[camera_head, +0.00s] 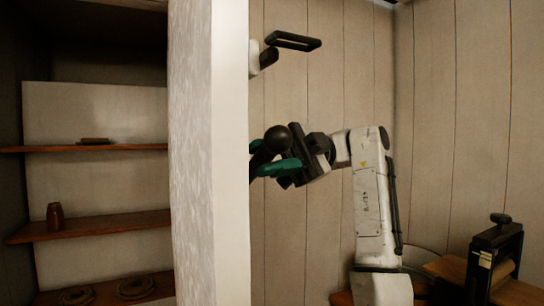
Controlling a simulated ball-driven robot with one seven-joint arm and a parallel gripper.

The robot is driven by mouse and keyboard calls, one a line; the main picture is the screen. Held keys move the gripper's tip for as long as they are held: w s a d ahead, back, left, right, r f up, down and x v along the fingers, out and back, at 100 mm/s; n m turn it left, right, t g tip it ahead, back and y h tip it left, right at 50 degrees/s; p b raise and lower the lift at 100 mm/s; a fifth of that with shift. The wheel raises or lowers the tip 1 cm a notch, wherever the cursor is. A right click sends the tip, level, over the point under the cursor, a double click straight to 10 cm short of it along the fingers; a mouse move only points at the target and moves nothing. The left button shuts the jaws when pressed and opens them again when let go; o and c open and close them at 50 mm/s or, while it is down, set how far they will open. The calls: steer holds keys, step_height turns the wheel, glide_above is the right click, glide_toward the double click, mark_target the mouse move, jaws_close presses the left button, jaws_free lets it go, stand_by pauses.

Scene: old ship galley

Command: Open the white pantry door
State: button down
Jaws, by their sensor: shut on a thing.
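The white pantry door (232,160) stands open, swung out so that I see it nearly edge-on in the middle of the view. The shelves inside show to its left. My gripper (272,167) is on the right side of the door, with green fingertips. It is shut on the black door handle (277,138), which has a rounded end and stands out from the door's right face. The door's edge hides part of the handle and the fingertips.
Brown pantry shelves (100,226) hold a brown cup (55,216) and flat dishes (137,287). A black loop-shaped fitting (293,41) juts out right of the door, higher up. A black device with a roller (494,258) stands at lower right. Plank walls close off the right side.

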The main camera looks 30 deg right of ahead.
steer(key=shift+w, duration=0.1)
steer(key=c, duration=0.9)
jaws_free()
steer(key=v, duration=1)
steer(key=shift+d+b, duration=0.35)
steer(key=shift+w+f, duration=0.1)
